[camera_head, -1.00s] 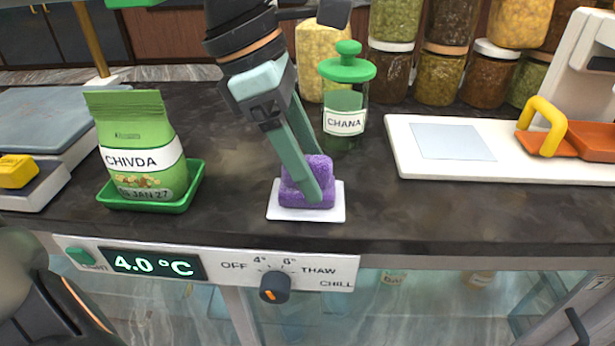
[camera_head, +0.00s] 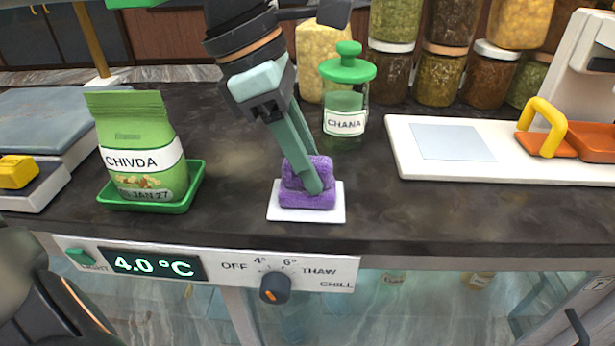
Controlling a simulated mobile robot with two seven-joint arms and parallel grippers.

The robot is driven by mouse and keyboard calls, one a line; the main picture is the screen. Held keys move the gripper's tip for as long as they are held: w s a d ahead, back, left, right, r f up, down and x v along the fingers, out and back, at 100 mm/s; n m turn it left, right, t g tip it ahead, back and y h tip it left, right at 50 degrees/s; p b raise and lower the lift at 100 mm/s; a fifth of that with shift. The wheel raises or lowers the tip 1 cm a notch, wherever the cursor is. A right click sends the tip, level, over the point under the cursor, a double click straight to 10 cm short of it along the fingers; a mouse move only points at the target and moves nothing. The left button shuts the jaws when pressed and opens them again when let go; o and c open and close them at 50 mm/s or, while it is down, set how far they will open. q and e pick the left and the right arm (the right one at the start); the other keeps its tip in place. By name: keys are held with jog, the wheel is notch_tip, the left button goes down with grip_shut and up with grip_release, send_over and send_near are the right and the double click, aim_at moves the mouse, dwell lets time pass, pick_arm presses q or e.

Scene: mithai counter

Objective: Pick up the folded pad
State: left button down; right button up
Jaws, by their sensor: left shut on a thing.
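The folded pad (camera_head: 293,200) is a purple, fuzzy, folded block. It sits over a small white square tile (camera_head: 283,213) near the front edge of the dark counter. My left gripper (camera_head: 314,182) reaches down from above, and its green fingers are shut on the folded pad. The fingers hide part of the pad's middle. Whether the pad touches the tile or is just clear of it is hard to tell. My right gripper is not in view.
A green CHIVDA bag (camera_head: 140,145) stands in a green tray (camera_head: 196,187) at left. A CHANA jar (camera_head: 346,110) with a green lid stands close behind the gripper. A white board (camera_head: 510,171) lies at right. The control panel (camera_head: 215,262) is below the counter edge.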

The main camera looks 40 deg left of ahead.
pick_arm(q)
jog(key=shift+r, duration=0.1)
notch_tip(320, 180, up, 10)
jog(key=shift+f, duration=0.1)
dwell(0.3)
jog(key=c, duration=1.2)
grip_release()
grip_shut()
jog(key=shift+f, duration=0.1)
